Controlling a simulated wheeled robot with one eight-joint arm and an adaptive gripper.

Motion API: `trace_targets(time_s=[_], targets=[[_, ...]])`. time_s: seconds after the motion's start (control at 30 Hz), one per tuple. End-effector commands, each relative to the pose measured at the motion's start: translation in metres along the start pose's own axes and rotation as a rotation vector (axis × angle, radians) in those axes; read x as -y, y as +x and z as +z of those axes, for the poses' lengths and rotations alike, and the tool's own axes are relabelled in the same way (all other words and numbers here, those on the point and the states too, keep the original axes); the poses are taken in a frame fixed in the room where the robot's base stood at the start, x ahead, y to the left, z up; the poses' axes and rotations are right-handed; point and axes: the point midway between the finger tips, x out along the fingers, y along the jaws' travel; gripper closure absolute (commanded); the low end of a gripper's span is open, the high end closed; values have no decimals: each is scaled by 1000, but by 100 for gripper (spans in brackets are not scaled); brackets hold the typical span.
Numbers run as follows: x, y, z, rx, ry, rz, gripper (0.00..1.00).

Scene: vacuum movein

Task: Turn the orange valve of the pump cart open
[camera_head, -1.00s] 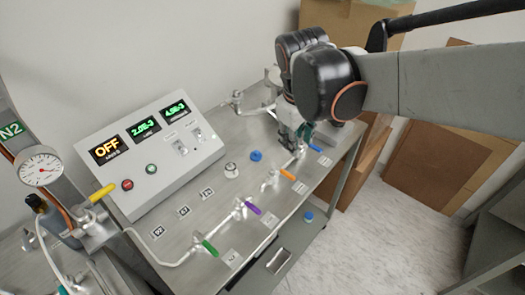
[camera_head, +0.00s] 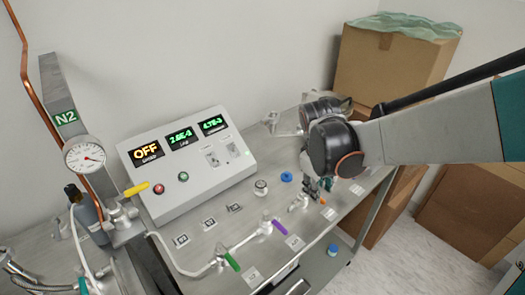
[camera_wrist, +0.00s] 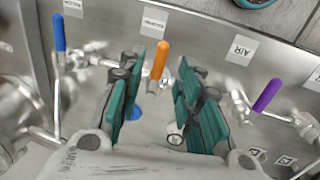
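The orange valve handle (camera_wrist: 160,60) lies between the two fingertips of my gripper (camera_wrist: 157,75) in the wrist view. The fingers are spread, with a gap on each side of the handle, and I see no contact. In the head view my gripper (camera_head: 314,190) points down over the right part of the pump cart's metal top (camera_head: 205,262). Only a small orange tip (camera_head: 323,201) shows beside the fingers there. The rest of the orange valve is hidden by my gripper.
A blue valve handle (camera_wrist: 58,32) is left of my gripper and a purple one (camera_wrist: 267,95) is right. A green handle (camera_head: 232,261) is farther left in the head view. The control box (camera_head: 190,170) stands behind. Cardboard boxes (camera_head: 390,65) are beyond the cart.

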Motion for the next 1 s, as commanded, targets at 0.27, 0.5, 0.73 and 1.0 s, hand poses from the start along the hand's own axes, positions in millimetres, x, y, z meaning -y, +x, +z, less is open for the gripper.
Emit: trace_targets(time_s=[0.27, 0.5, 0.73, 1.0], targets=[[0, 29, -1, 0, 1, 0, 68], [0, 32, 0, 0, 1, 0, 68], [0, 31, 0, 0, 1, 0, 97], [0, 31, 0, -1, -1, 0, 100]])
